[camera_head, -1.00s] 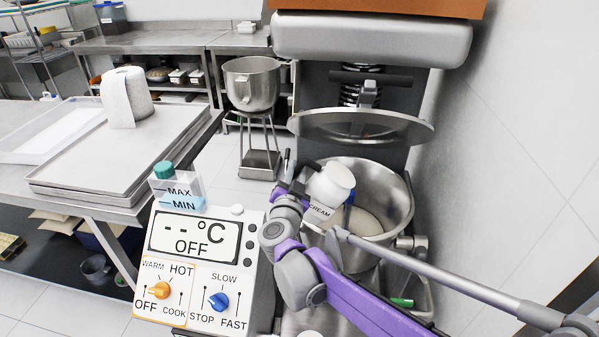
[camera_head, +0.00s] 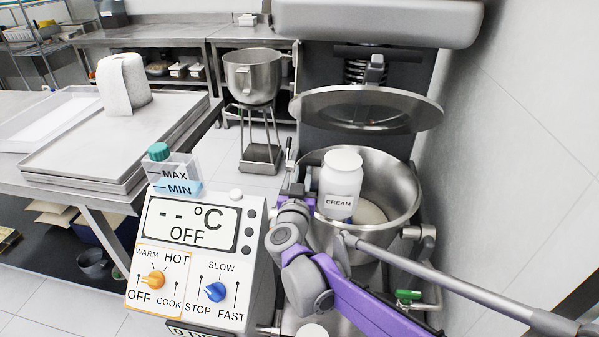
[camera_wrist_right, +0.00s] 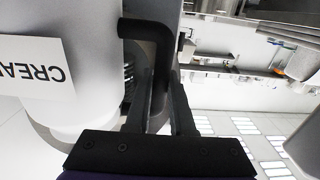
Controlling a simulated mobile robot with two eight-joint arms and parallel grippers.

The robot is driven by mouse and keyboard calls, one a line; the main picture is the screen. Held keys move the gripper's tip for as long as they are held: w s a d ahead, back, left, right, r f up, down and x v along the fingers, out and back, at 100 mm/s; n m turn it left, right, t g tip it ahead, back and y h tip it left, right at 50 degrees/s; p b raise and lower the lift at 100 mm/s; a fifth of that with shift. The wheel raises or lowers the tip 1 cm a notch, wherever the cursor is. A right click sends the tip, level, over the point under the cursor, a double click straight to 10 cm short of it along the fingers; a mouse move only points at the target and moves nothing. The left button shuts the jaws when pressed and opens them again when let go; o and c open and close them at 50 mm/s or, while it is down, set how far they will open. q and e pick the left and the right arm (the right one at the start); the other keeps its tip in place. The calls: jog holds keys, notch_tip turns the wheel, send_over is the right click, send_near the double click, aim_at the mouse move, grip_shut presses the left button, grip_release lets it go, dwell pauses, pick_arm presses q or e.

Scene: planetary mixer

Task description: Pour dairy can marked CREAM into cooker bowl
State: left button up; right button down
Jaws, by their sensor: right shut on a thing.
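The white dairy can marked CREAM (camera_head: 343,178) stands upright in the air, over the near left part of the cooker bowl (camera_head: 402,192). A pale off-white content (camera_head: 371,211) shows in the bowl, beside the can. My right gripper (camera_head: 309,194) is at the can's left side; its jaws are partly hidden in the head view. In the right wrist view, the gripper (camera_wrist_right: 165,95) is shut on the black handle of the can (camera_wrist_right: 75,85), whose label appears upside down. My left gripper is not in view.
A round metal lid (camera_head: 366,110) is raised above the bowl. The control panel (camera_head: 196,262) stands to the left, with a clear, green-capped container (camera_head: 172,174) behind it. A long grey rod (camera_head: 440,280) crosses in front of the bowl. A wall is close on the right.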

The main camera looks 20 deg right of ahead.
aim_at(302, 164)
dwell(0.3)
jog(key=shift+r+p, duration=1.5)
jog(key=shift+r, duration=0.5)
jog(key=shift+f, duration=0.1)
